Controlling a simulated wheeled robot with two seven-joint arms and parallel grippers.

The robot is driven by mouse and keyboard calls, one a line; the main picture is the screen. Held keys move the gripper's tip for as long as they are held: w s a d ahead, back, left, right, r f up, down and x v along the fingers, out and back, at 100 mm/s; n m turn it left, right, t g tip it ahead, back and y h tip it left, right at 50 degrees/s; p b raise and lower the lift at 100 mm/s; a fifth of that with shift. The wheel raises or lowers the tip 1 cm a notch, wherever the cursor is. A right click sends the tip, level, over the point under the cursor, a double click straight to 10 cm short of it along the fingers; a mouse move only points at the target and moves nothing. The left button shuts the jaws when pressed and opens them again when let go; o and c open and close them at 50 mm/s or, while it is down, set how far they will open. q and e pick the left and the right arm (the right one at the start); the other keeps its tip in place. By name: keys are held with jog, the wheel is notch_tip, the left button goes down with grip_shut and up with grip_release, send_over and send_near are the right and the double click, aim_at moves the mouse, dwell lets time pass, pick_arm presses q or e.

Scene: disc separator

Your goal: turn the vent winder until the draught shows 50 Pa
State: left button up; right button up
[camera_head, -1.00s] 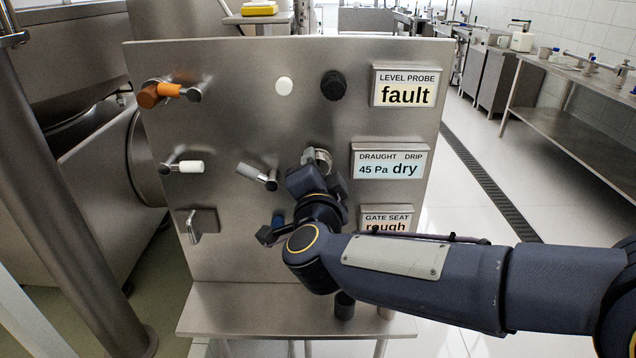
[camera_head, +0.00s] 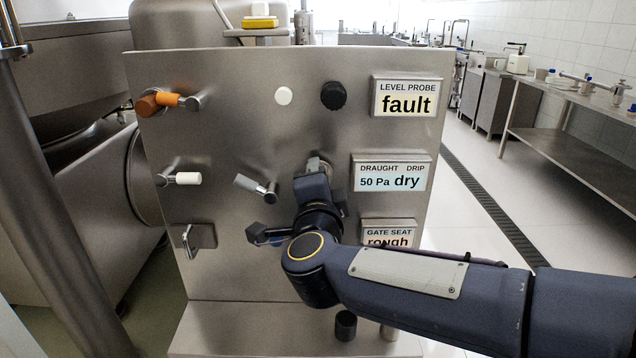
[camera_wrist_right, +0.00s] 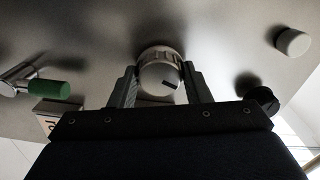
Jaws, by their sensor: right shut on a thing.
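The vent winder shows in the right wrist view as a round metal knob (camera_wrist_right: 160,75) with a dark mark on its face. My right gripper (camera_wrist_right: 160,88) has one finger on each side of the knob and is shut on it. In the head view my right gripper (camera_head: 318,180) reaches the panel just left of the draught display and hides most of the knob. The draught display (camera_head: 391,173) reads 50 Pa, and its drip side reads dry. My left gripper is not in view.
The steel panel (camera_head: 230,130) also carries an orange-handled lever (camera_head: 165,101), a white-tipped lever (camera_head: 187,178), a grey lever (camera_head: 255,186), a white button (camera_head: 283,96) and a black knob (camera_head: 333,95). The level probe display (camera_head: 406,97) reads fault. The gate seat display (camera_head: 388,234) is partly covered by my arm.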

jog(key=o, duration=1)
jog(key=s, duration=0.8)
jog(key=shift+w, duration=0.1)
